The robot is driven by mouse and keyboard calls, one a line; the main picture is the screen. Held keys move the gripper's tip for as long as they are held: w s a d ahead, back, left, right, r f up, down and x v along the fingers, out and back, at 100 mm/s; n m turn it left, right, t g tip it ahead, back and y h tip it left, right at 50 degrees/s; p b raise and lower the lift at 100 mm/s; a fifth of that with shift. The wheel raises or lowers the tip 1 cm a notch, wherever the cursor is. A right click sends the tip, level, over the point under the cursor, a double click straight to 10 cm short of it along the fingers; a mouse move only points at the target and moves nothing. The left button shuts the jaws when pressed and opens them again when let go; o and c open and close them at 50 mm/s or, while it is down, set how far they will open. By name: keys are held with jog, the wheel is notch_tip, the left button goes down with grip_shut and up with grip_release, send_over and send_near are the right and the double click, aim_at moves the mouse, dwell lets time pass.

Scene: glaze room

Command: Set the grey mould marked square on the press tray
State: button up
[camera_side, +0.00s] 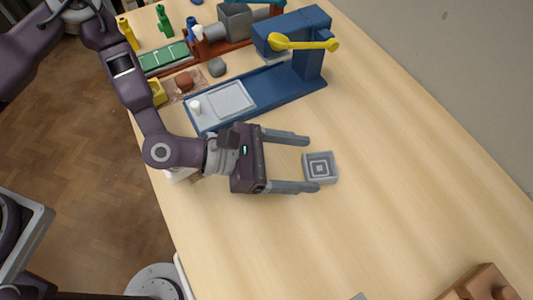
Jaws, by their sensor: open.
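The grey mould (320,167) is a small open square box with nested squares marked on its inner face.
The blue press (292,38) with a yellow lever (305,44) stands at the top. Left of it are a green tray (165,57), coloured bottles (165,22) and a grey lump (217,67). A brown wooden block (480,284) is at lower right. The table right of the mould is clear.

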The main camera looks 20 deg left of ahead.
jog(key=v, duration=0.7)
jog(key=shift+s+a+r, duration=0.15)
jog(key=shift+s+a, duration=0.05)
jog(key=shift+a, duration=0.05)
